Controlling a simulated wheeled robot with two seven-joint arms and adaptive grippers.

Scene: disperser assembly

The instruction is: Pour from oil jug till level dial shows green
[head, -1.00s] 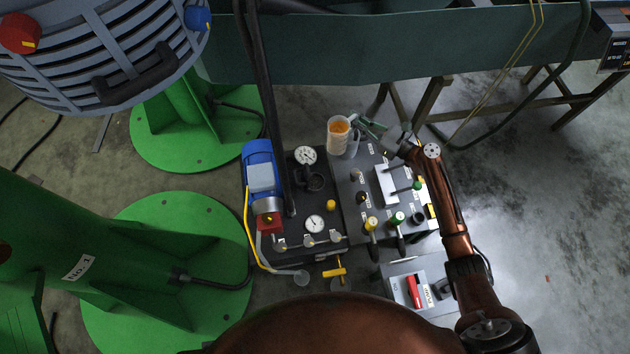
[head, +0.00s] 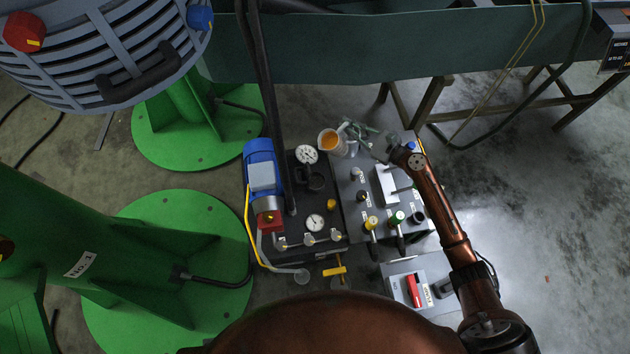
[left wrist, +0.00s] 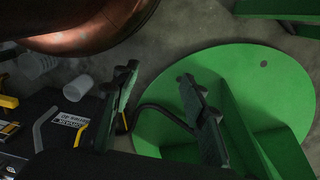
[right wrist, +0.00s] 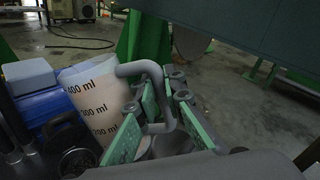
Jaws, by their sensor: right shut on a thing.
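The oil jug (head: 331,144) is a translucent measuring jug with orange oil inside, in the head view above the back of the machine panel, tilted to the left. It also shows large in the right wrist view (right wrist: 92,110), with ml marks on its wall. My right gripper (head: 353,134) is shut on the jug's grey handle; its green fingers show in the right wrist view (right wrist: 160,115). Two white round dials, an upper one (head: 306,154) and a lower one (head: 315,222), sit on the dark panel; their colours are too small to read. My left gripper (left wrist: 165,95) is open and empty.
A black filler-like opening (head: 315,178) lies just below the upper dial. A blue motor (head: 262,175) stands left of the panel. Valves and knobs (head: 371,223) crowd the right panel. Green round bases (head: 170,270) stand at left; a dark green beam (head: 400,45) crosses behind.

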